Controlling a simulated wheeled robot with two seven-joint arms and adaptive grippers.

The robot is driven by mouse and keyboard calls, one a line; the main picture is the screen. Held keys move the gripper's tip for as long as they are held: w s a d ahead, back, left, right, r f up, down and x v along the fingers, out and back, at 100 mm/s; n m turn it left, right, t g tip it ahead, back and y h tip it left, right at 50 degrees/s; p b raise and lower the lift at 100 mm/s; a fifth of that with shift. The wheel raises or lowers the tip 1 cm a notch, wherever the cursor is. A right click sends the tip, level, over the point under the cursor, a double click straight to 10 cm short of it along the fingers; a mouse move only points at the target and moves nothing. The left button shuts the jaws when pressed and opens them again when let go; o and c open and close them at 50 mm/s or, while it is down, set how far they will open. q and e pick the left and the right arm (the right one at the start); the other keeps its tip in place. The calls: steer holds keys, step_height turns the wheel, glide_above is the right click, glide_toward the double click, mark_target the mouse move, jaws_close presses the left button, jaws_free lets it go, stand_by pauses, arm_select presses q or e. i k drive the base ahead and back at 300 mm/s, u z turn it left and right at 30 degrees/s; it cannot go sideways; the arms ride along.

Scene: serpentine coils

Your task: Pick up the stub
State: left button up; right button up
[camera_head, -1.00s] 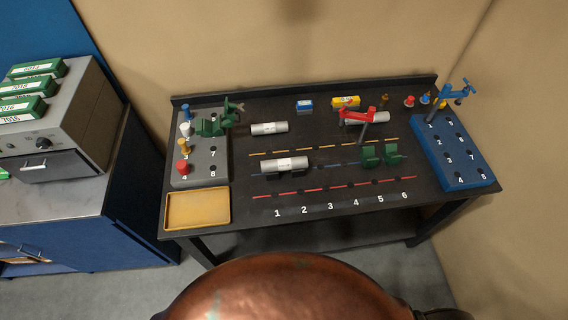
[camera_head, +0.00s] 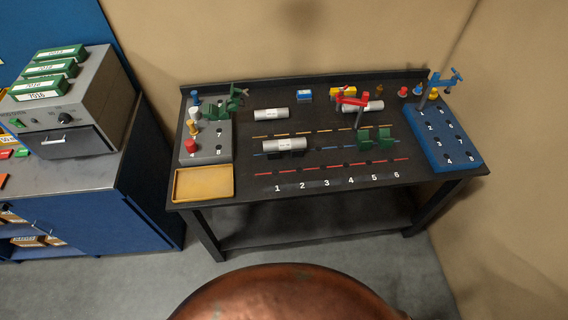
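Nothing in view is labelled as the stub, and I cannot tell which piece it is. Silver cylinders with pale bands lie on the black bench (camera_head: 300,186). One cylinder (camera_head: 271,114) lies at the back left, another (camera_head: 284,145) lies nearer the front on the blue dashed line, and a third (camera_head: 374,106) lies at the back right, partly hidden by a red valve-like piece (camera_head: 353,100). Two green upright supports (camera_head: 386,139) stand right of the middle. Neither of my grippers is in view.
A grey numbered block (camera_head: 211,152) with coloured pegs and a green valve-like piece (camera_head: 226,106) is at left. A yellow tray (camera_head: 203,196) is in front of it. A blue numbered block (camera_head: 447,154) is at right. A grey drawer unit (camera_head: 75,142) stands on the left cabinet.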

mark_target(282, 144)
steer(key=z, duration=0.05)
steer(key=k, duration=0.7)
steer(key=u, duration=0.95)
steer(key=i, duration=1.35)
steer(key=z, duration=0.4)
